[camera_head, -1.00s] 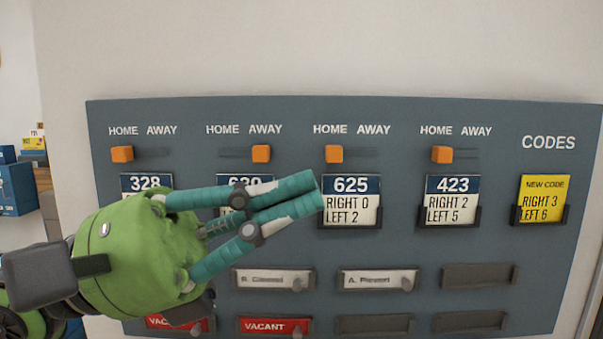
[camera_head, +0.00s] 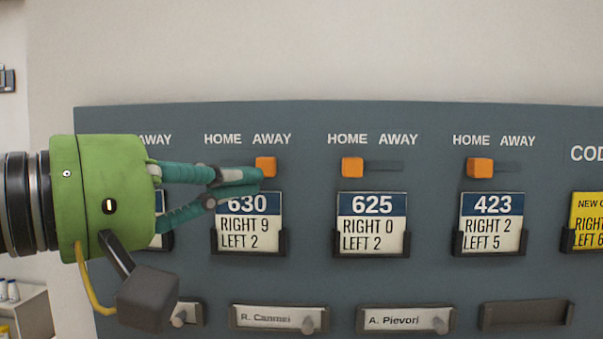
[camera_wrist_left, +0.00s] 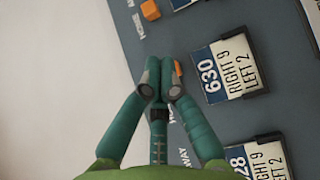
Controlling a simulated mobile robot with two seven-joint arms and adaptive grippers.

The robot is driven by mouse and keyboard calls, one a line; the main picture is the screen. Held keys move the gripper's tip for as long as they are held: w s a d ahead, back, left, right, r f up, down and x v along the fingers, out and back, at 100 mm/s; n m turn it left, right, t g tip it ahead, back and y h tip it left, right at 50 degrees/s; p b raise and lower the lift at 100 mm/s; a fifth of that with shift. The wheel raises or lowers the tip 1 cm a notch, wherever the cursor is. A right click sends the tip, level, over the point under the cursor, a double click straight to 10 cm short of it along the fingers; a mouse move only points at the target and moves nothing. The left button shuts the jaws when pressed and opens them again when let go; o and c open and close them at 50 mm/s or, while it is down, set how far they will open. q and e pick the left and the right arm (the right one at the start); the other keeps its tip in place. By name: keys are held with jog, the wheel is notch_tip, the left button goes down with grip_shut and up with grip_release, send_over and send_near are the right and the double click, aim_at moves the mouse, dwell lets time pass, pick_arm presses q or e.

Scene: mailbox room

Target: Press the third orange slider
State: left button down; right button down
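The third orange slider (camera_head: 352,167) sits at the left, HOME end of its slot above the 625 card (camera_head: 371,222). An orange slider also shows near the top of the left wrist view (camera_wrist_left: 150,9), apart from my fingers. My left gripper (camera_head: 256,178) has its fingertips together and empty. In the head view they are at the lower edge of the second orange slider (camera_head: 266,166), left of the third one. Contact with the second slider cannot be told. In the left wrist view the fingertips (camera_wrist_left: 160,72) partly hide it. My right gripper is not in view.
The fourth orange slider (camera_head: 480,168) is at HOME above the 423 card (camera_head: 492,222). Card holders and name plates (camera_head: 278,318) with knobs stick out below. A yellow code card (camera_head: 590,222) is at the right edge. The wall (camera_head: 330,50) above the panel is clear.

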aim_at(318, 175)
pick_arm(q)
jog(key=p+x, duration=0.4)
jog(key=x, duration=0.6)
jog(key=shift+f, duration=0.1)
jog(key=shift+d+f, duration=0.1)
jog(key=shift+d, duration=0.15)
jog(key=d+b, duration=0.3)
jog(key=d, duration=0.2)
jog(key=shift+d+b, duration=0.1)
jog(key=shift+b, duration=0.2)
jog(key=shift+d, duration=0.15)
